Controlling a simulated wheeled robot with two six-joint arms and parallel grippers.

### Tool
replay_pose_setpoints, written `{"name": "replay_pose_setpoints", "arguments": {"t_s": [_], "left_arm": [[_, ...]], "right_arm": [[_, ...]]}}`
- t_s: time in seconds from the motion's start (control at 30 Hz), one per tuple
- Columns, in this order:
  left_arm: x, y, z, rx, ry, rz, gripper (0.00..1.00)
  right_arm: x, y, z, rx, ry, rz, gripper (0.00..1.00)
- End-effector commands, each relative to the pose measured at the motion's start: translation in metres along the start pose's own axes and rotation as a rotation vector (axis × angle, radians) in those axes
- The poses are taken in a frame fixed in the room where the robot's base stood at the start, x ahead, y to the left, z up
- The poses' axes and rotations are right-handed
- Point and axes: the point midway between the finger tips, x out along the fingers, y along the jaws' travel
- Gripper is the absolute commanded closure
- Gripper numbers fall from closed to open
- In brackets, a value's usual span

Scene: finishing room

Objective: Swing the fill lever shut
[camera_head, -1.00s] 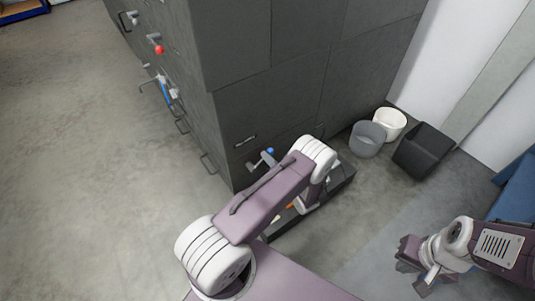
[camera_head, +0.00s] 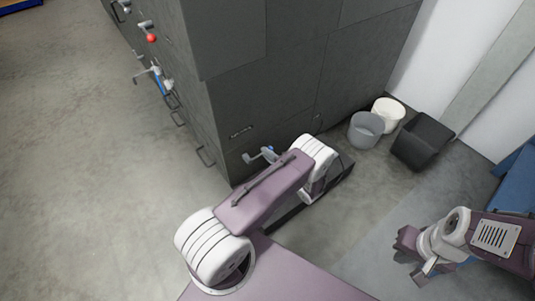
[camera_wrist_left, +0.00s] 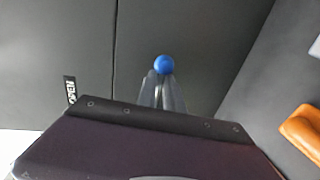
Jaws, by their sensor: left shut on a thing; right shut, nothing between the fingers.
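A fill lever with a blue ball knob (camera_head: 268,150) sticks out from the lower front of the dark grey cabinet (camera_head: 285,100). In the left wrist view, the blue knob (camera_wrist_left: 164,64) shows just beyond the fingertips of my left gripper (camera_wrist_left: 162,92). These fingers are shut on the lever; the lever's shaft is mostly hidden between them. In the head view my left arm hides most of this gripper. My right gripper (camera_head: 418,262) is shut and empty, low at the right, well away from the cabinet.
On the cabinet's left side are a red-knobbed lever (camera_head: 151,38), a blue-handled lever (camera_head: 158,80) and several bar handles. A grey bin (camera_head: 365,130), a white bin (camera_head: 389,111) and a black bin (camera_head: 422,142) stand at the right. An orange part (camera_wrist_left: 303,132) shows at right. Left floor is clear.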

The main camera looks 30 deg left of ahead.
Motion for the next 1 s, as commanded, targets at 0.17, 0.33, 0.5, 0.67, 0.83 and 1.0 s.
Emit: {"name": "replay_pose_setpoints", "arguments": {"t_s": [0.17,0.33,0.5,0.67,0.83,1.0], "left_arm": [[0.000,-0.002,-0.001,0.011,0.003,-0.003,1.00],[0.000,-0.002,-0.001,0.011,0.003,-0.004,1.00],[0.000,-0.002,-0.001,0.011,0.003,-0.004,0.67],[0.000,-0.002,-0.001,0.009,0.002,-0.002,0.67],[-0.004,0.001,0.000,0.009,0.001,-0.001,0.67],[-0.037,0.005,0.001,0.010,-0.005,-0.001,0.67]], "right_arm": [[0.000,0.000,0.000,0.000,0.000,0.000,1.00],[0.000,0.000,0.000,0.000,0.000,0.000,1.00],[0.000,0.000,0.000,0.000,0.000,0.000,1.00],[0.000,0.000,0.000,0.000,0.000,0.000,1.00],[-0.003,0.000,0.000,0.000,0.000,0.000,1.00],[-0.025,-0.001,-0.003,0.000,0.000,0.000,1.00]]}}
